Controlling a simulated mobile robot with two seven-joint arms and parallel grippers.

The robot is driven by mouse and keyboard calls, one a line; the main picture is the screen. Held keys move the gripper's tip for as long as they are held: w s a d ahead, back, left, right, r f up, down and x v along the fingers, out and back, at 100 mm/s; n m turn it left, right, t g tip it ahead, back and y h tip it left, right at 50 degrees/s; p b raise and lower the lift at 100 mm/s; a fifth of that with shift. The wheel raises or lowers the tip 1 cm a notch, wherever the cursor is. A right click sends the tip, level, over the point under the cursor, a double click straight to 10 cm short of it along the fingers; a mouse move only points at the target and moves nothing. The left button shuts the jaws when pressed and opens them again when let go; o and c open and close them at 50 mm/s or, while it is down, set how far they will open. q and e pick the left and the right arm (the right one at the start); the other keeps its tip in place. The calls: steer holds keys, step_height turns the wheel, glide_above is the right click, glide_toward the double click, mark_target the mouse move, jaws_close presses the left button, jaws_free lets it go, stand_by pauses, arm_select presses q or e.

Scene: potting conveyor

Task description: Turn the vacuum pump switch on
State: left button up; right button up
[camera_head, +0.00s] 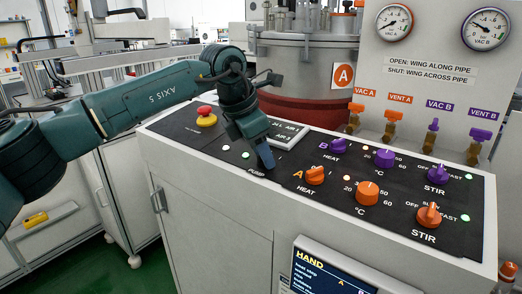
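A grey control cabinet with a sloping black panel (215,165) fills the middle of the head view. The label "PUMP" (257,172) is on this panel, left of the heater knobs. My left gripper (265,163) points down just above that label, its fingers together in one narrow wedge. The pump switch itself does not show; the fingers cover the spot above the label. I cannot tell whether the tips touch it. My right gripper is not in view.
A red emergency button (205,111) on a yellow base stands left of my gripper. To the right are orange knobs (367,193), purple knobs (384,157) and several wing valves (434,130). A steel vessel (310,55) stands behind; a screen (330,272) is at the front.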

arm_select(q)
steer(key=shift+o, duration=1.3)
steer(key=v, duration=1.3)
steer(key=shift+b, duration=0.35)
